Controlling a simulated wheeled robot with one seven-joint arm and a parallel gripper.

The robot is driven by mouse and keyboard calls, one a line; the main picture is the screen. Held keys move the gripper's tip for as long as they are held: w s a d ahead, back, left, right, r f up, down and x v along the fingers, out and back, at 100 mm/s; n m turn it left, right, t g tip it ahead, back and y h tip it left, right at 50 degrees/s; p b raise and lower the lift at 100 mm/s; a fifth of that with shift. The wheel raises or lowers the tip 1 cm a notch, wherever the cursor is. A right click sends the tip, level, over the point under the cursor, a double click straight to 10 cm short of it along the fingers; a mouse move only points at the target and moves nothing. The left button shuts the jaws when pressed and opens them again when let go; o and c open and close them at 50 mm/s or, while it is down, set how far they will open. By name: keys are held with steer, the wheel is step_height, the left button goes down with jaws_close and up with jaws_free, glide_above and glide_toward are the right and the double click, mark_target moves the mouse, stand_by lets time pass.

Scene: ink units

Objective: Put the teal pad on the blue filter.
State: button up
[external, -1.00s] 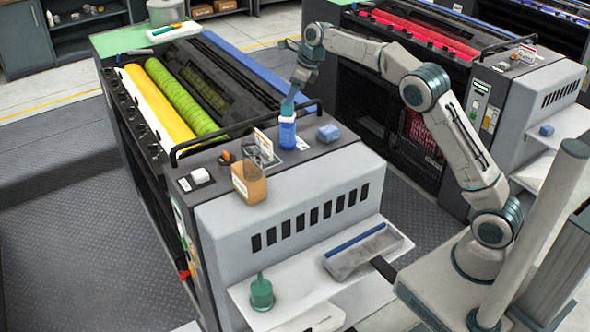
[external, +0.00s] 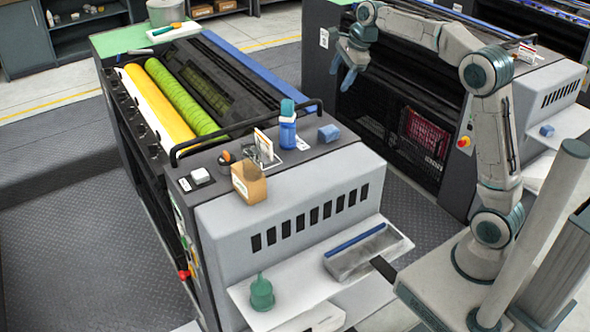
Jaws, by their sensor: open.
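The blue filter (external: 287,135) stands upright on the dark top of the near machine, with a pale band around its upper part. The teal pad (external: 287,107) rests on top of the blue filter and looks roughly upright. Its exact contact with the filter is too small to make out. My gripper (external: 342,74) is open and empty, up and to the right of the pad, clear of both things, over the gap between the two machines.
A green funnel-like item (external: 262,293) and a grey tray (external: 355,255) lie on the lower shelf.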

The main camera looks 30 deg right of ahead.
steer(key=s+d+f+n+h, duration=0.1)
steer(key=s+d+f+n, duration=0.2)
steer(key=s+n, duration=0.3)
steer(key=s+d+f+n, duration=0.3)
steer(key=s+f+n, duration=0.2)
steer(key=s, duration=1)
steer(key=s+d+f+n+h, duration=0.1)
steer(key=s+d+f+n, duration=0.2)
steer(key=s+n, duration=0.6)
steer(key=shift+s+f+h, duration=0.3)
steer(key=shift+s+f, duration=0.6)
steer(key=shift+s, duration=0.1)
